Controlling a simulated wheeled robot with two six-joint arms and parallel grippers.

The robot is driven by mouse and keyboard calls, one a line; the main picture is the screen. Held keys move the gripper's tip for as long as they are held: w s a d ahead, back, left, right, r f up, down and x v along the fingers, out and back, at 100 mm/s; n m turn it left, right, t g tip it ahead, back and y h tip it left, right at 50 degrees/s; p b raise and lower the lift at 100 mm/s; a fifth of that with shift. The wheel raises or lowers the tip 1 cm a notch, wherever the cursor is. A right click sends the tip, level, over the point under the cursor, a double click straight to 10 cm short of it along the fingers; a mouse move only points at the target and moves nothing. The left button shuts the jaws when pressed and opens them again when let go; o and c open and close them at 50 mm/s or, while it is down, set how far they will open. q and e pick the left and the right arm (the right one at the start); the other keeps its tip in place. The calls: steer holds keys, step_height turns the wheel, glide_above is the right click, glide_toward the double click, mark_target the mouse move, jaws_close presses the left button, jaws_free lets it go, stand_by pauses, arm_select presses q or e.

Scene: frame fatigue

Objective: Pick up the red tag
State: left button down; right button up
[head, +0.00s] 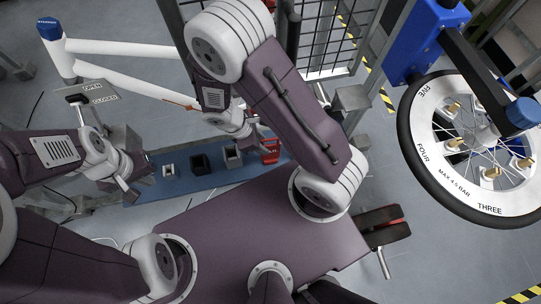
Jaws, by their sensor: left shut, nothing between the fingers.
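A small red piece (270,150), which looks like the red tag, is at the right end of the blue bench strip (150,192). It is partly hidden by my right arm. My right gripper (252,137) is just to the left of the red piece, its fingers small and partly covered by the arm. I cannot tell whether they are open or touch the red piece. My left gripper (131,191) is shut and empty over the left part of the blue strip, well left of the red piece.
Several small holders, including a black one (200,163), stand on the blue strip between my grippers. A sign marked open and closed (97,92) is at left. A spoked wheel (480,150) stands at right.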

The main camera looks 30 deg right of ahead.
steer(key=b, duration=0.2)
glide_above(268, 159)
steer(key=f, duration=0.4)
steer(key=shift+w+d+f, duration=0.1)
steer(key=shift+w+f, duration=0.1)
steer(key=shift+f, duration=0.05)
jaws_close()
stand_by(0.8)
